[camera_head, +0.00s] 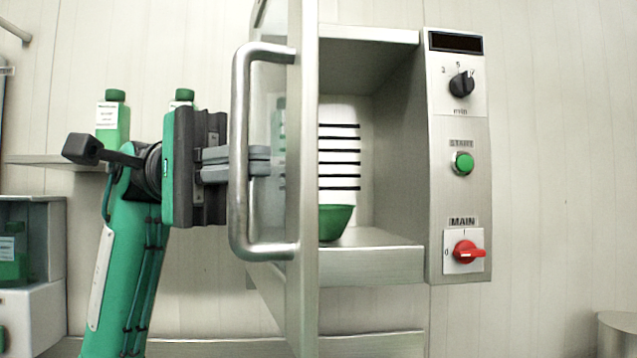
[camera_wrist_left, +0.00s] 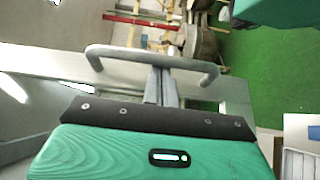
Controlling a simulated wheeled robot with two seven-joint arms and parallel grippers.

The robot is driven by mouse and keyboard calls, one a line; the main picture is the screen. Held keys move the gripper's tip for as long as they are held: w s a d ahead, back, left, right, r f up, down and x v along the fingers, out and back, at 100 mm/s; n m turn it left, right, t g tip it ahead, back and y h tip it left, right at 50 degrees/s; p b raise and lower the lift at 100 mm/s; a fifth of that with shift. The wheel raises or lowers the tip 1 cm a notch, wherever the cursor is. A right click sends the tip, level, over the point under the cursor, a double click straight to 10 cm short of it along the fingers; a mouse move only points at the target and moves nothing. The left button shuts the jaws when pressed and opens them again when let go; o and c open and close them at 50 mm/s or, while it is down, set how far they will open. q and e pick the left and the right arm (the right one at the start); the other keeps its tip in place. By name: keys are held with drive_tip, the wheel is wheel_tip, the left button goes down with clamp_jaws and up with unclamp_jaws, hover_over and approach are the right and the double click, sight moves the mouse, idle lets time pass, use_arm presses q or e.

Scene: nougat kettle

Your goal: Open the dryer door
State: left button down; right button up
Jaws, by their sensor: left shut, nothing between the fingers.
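The dryer door (camera_head: 305,200) stands swung open, seen nearly edge-on, with its glass pane on the left side. Its metal bar handle (camera_head: 240,205) faces left; the handle also crosses the left wrist view (camera_wrist_left: 118,52). My left gripper (camera_head: 262,161) is shut and empty. Its fingers pass behind the handle bar in the head view, and their tips show in the gap between bar and door. I cannot tell whether they touch the bar. The dryer chamber (camera_head: 395,120) is in view, with a green bowl (camera_head: 336,220) partly hidden by the door edge. My right gripper is not in view.
The dryer's control panel (camera_head: 458,200) on the right has a black dial, a green start button (camera_head: 462,163) and a red main switch (camera_head: 466,252). Green bottles (camera_head: 112,122) stand on a shelf behind my left arm. The wall right of the panel is clear.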

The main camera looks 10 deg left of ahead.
use_arm(q)
drive_tip(key=s+a+m+g+y, duration=0.2)
drive_tip(key=a+m+g+y, duration=0.1)
drive_tip(key=a, duration=0.5)
drive_tip(key=shift+m+g+y+b, duration=0.3)
drive_tip(key=shift+g+b, duration=0.05)
drive_tip(key=shift+g, duration=0.55)
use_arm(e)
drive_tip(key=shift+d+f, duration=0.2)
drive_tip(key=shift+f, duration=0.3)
use_arm(q)
drive_tip(key=shift+s+a, duration=0.1)
